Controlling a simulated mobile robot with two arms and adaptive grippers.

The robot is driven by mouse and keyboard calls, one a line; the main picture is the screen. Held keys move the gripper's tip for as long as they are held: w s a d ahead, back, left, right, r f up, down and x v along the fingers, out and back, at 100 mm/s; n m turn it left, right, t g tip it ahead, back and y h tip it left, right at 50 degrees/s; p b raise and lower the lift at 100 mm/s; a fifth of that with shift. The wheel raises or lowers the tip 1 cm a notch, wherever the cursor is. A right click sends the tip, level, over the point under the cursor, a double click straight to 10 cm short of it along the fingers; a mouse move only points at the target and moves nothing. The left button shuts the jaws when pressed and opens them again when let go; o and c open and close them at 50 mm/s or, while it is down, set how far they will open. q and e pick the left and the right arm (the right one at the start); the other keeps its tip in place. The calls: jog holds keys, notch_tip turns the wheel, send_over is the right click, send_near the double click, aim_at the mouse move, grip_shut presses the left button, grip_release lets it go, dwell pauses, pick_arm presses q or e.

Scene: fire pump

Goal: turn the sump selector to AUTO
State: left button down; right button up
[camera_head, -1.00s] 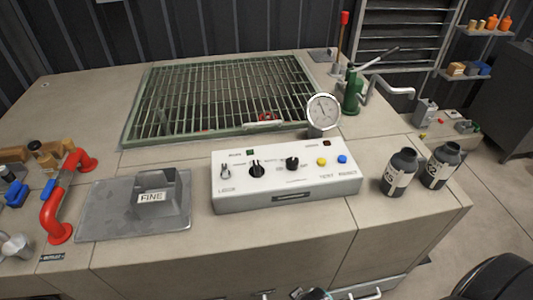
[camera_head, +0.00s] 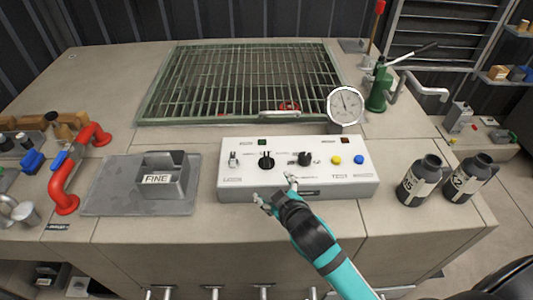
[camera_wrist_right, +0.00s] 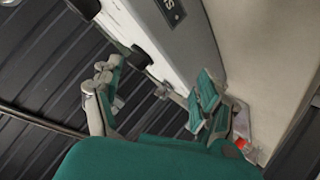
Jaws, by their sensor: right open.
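A white control box (camera_head: 228,190) stands on the bench in the head view. Its top has two black selector knobs, a left one (camera_head: 266,160) and a right one (camera_head: 305,159). Their labels are too small to read, so I cannot tell which is the sump selector. My right gripper (camera_head: 275,190) is open and empty at the front edge of the box, below the knobs and apart from them. In the right wrist view its spread fingers (camera_wrist_right: 155,85) face the box panel (camera_wrist_right: 178,45), with a black knob (camera_wrist_right: 140,58) just beyond them. My left gripper is out of view.
The box also has a toggle switch (camera_head: 233,159), a yellow button (camera_head: 336,160) and a blue button (camera_head: 359,160). A gauge (camera_head: 345,103) stands behind it. Two dark bottles (camera_head: 419,180) (camera_head: 467,178) are at the right, a metal FINE tray (camera_head: 120,190) at the left.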

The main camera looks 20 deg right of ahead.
jog(key=w+a+r+n+t+y, duration=0.35)
jog(key=a+r+n+y, duration=0.35)
jog(key=r, duration=0.4)
jog(key=w+a+r+n+t+y, duration=0.3)
jog(key=w+a+r+n+y, duration=0.2)
jog(key=a+r+n, duration=0.5)
jog(key=s+a+r+n+g+y, duration=0.35)
jog(key=a+n+g+y, duration=0.4)
jog(key=n+g, duration=0.6)
jog(key=n+g+h, duration=0.5)
jog(key=n+h, duration=0.9)
jog(key=h, duration=0.6)
send_near(266, 157)
pick_arm(q)
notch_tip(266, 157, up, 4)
jog(key=p, duration=0.4)
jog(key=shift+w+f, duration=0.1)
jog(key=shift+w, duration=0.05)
pick_arm(e)
jog(key=f, duration=0.9)
jog(key=shift+w+d, duration=0.2)
jog(key=shift+d, duration=0.05)
